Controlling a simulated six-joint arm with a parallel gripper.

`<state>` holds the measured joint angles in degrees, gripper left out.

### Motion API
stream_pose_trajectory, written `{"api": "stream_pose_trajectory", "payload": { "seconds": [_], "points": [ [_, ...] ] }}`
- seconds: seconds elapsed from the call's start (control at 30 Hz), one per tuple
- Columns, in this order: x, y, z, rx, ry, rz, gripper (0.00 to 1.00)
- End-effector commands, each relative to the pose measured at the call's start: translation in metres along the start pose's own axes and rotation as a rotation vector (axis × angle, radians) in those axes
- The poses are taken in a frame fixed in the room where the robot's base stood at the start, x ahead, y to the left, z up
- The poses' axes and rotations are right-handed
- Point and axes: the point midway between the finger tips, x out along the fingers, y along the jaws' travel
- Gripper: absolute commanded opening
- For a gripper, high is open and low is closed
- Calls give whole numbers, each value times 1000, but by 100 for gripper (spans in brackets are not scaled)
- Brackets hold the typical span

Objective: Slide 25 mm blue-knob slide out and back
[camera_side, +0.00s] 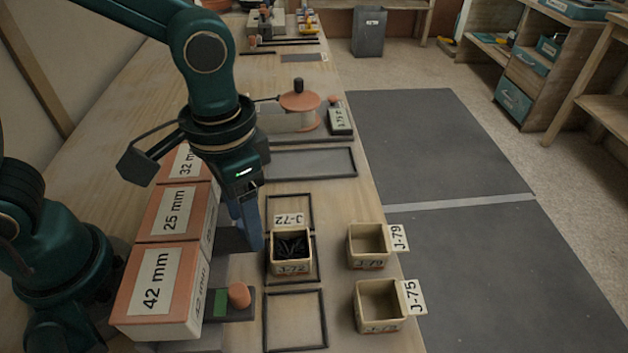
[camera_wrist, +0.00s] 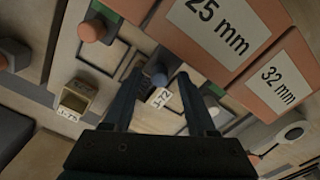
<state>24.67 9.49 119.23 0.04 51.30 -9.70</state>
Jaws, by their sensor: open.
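The box marked 25 mm (camera_side: 178,212) stands in the row on the left, between the 32 mm and 42 mm boxes. It also shows in the wrist view (camera_wrist: 222,28). The blue knob (camera_wrist: 158,76) appears between my fingertips in the wrist view; my gripper hides it in the side view. My gripper (camera_side: 250,240) points down in front of the 25 mm box, left of the J-72 bin. In the wrist view my gripper (camera_wrist: 161,72) is open, with a finger on either side of the knob. I cannot tell whether they touch it.
The J-72 bin (camera_side: 276,267) holds dark pieces close right of my gripper. Bins J-79 (camera_side: 354,258) and J-75 (camera_side: 364,317) stand farther right, looking empty. The 42 mm box (camera_side: 125,312) has an orange-knobbed slide (camera_side: 239,295) in front. An empty black frame lies nearby (camera_side: 267,322).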

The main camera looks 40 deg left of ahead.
Motion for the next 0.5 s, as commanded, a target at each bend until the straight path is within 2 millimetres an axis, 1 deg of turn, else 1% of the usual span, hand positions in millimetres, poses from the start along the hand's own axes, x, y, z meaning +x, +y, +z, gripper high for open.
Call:
{"api": "stream_pose_trajectory", "payload": {
  "seconds": [0.5],
  "points": [
    [-50, 0, 0, 0, 5, 1, 57]
  ]
}}
